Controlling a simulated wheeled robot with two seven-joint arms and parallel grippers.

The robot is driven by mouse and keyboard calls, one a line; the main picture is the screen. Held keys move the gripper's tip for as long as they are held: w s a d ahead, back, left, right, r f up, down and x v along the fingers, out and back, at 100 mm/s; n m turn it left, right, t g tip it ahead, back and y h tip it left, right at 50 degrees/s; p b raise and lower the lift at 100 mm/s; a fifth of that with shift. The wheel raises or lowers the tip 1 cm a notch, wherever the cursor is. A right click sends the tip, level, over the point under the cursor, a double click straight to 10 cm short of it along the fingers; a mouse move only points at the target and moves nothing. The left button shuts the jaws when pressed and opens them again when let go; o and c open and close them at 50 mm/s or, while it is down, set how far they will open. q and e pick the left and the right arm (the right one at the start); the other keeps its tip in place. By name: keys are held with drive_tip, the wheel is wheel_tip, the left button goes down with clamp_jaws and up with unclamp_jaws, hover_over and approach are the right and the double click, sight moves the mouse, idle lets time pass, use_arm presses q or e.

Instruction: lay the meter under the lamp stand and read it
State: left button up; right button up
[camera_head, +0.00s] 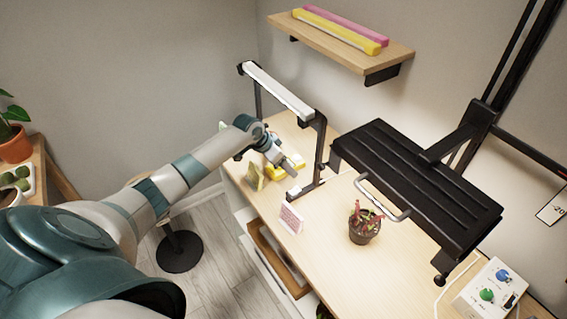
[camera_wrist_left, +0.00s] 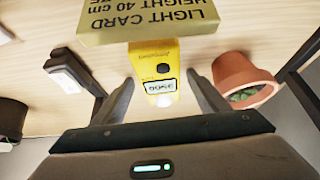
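The yellow meter (camera_head: 272,172) lies on the table under the lamp stand (camera_head: 280,92), partly hidden by my left gripper (camera_head: 288,163) in the head view. In the left wrist view, the meter (camera_wrist_left: 155,65) lies between the two fingers of my left gripper (camera_wrist_left: 161,80), with a visible gap on each side. The fingers are open. Its small display faces the camera and shows dark digits, which look like 3500 but are too small to be sure. A light card (camera_wrist_left: 152,18) reading "height 40 cm" stands by the meter's far end. My right gripper is not in view.
A terracotta pot (camera_wrist_left: 242,80) with a green plant stands close to the right finger in the wrist view. The stand's foot (camera_wrist_left: 75,70) is on the left. A pink card (camera_head: 291,218), a potted red plant (camera_head: 364,222) and a black lamp panel (camera_head: 415,185) are further right.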

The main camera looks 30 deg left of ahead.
use_arm(q)
drive_tip(key=shift+r, duration=0.1)
drive_tip(key=shift+r, duration=0.15)
drive_tip(key=shift+s+a+r, duration=0.15)
drive_tip(key=shift+s+r, duration=0.15)
drive_tip(key=shift+r, duration=0.25)
drive_tip(key=b+v, duration=0.2)
drive_tip(key=v, duration=0.8)
drive_tip(key=shift+r, duration=0.3)
drive_tip(key=shift+s, duration=0.1)
